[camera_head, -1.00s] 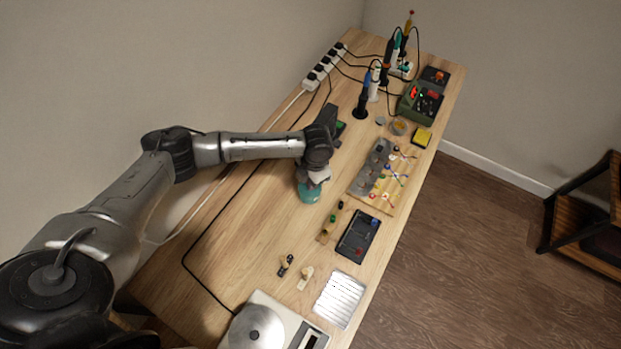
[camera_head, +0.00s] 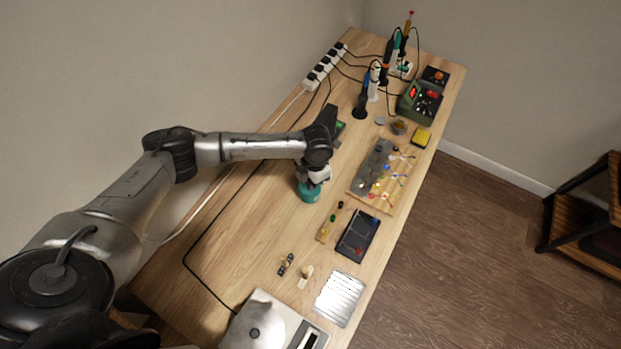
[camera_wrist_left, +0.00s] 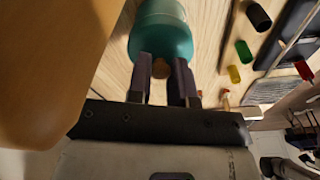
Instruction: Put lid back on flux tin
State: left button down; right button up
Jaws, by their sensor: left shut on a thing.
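An open round tin (camera_head: 399,127) with dark amber contents, seemingly the flux tin, stands near the right edge of the bench, beyond the parts tray. A small flat grey disc (camera_head: 380,121), seemingly its lid, lies apart from it, just to its left. My left gripper (camera_head: 311,184) is well nearer, at a round teal container (camera_head: 309,194). In the left wrist view my gripper's fingers (camera_wrist_left: 165,75) are shut on a small brown knob (camera_wrist_left: 161,68) at the teal container (camera_wrist_left: 163,28). Neither tin nor disc shows there. My right gripper is not in view.
A grey parts tray (camera_head: 371,167) lies between the teal container and the tin. A yellow sponge (camera_head: 421,137) sits right of the tin. Soldering tools (camera_head: 362,102) stand upright behind the disc, with cables. A dark tray (camera_head: 357,235) lies nearer.

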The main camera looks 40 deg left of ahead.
pick_arm(q)
jog(key=c, duration=0.9)
grip_release()
jog(key=shift+c, duration=0.2)
jog(key=o, duration=0.5)
jog(key=shift+c, duration=0.2)
jog(key=shift+r, duration=0.1)
jog(key=shift+r+p, duration=0.75)
jog(key=shift+p, duration=0.15)
notch_tip(320, 180, up, 3)
jog(key=p, duration=0.3)
jog(key=shift+f, duration=0.15)
jog(key=shift+r+p, duration=1.3)
jog(key=shift+r, duration=0.05)
